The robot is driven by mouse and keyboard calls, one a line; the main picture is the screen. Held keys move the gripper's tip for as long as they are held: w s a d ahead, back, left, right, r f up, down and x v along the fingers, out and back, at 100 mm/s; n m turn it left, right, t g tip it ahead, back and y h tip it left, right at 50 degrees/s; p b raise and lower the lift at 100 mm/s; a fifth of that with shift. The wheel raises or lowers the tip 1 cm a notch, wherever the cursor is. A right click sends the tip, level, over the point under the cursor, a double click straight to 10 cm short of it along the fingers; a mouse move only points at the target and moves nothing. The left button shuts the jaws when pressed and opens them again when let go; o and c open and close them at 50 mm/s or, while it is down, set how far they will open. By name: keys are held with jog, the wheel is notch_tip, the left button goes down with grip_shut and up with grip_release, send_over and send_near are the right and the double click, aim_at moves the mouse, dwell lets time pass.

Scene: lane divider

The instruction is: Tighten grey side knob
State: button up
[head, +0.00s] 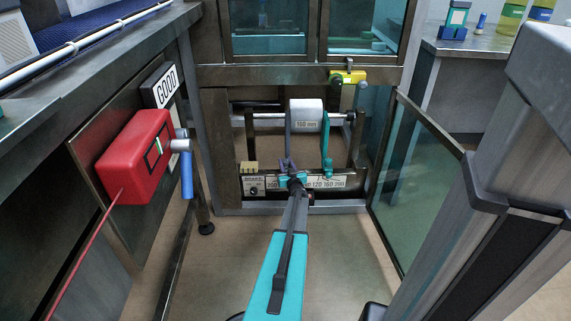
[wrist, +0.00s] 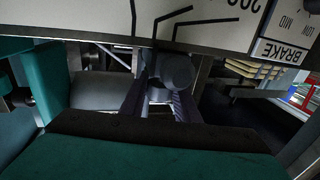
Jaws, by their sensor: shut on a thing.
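The grey side knob (wrist: 172,70) shows in the wrist view as a dark round knob, just under the white scale strip. My gripper (wrist: 160,92) has its two dark fingers on either side of the knob and is shut on it. In the head view my gripper (head: 289,164) is at the low front of the machine, at the scale strip (head: 330,182). My gripper and arm hide the knob there. A purple-grey upright guide (head: 287,138) stands just behind my gripper.
A teal guide (head: 327,150) stands right of my gripper, below the white 160 mm roll (head: 306,115). A BRAKE label (head: 253,186) is to the left. A red box (head: 135,155) with a blue-handled lever is further left. A glass door (head: 415,185) stands open at right.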

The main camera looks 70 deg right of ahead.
jog(key=o, duration=1)
jog(key=shift+s, duration=0.2)
jog(key=shift+o, duration=0.3)
jog(key=shift+w, duration=0.1)
jog(key=shift+a, duration=0.1)
jog(key=p+v, duration=0.3)
jog(key=v, duration=1)
jog(key=shift+a+p, duration=0.25)
jog(key=shift+p, duration=0.15)
